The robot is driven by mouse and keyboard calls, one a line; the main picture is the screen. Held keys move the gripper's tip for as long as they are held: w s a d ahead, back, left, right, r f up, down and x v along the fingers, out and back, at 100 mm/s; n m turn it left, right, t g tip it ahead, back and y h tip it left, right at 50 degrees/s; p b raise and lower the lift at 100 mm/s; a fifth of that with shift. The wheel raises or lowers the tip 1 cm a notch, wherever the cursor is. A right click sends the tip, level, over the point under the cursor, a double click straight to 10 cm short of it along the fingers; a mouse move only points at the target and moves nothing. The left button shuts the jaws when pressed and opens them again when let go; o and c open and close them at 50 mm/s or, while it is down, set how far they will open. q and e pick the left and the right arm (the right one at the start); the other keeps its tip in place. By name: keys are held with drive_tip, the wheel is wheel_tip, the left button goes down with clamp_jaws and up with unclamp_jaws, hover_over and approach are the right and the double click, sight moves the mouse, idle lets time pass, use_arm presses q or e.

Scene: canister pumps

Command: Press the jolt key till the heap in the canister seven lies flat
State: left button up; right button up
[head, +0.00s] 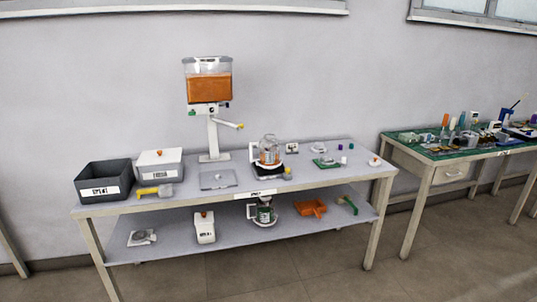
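A clear canister (208,67) with orange fill (208,90) stands high on a white post (213,137) at the back of the table. Its top is open and the fill looks roughly level, but any heap is too small to judge. No number is readable on it. Under it is a white pump head (207,108) with small green and dark bits; I cannot tell which is the jolt key. A glass jar (269,148) with some orange content stands on a dark base. Neither gripper is in view.
The grey table (225,198) holds a dark bin (103,181), a white box (159,163), a yellow tool (155,191) and a flat clear tray (218,179). A lower shelf (180,235) carries several items, including an orange scoop (311,208). A second, cluttered table (430,166) stands right.

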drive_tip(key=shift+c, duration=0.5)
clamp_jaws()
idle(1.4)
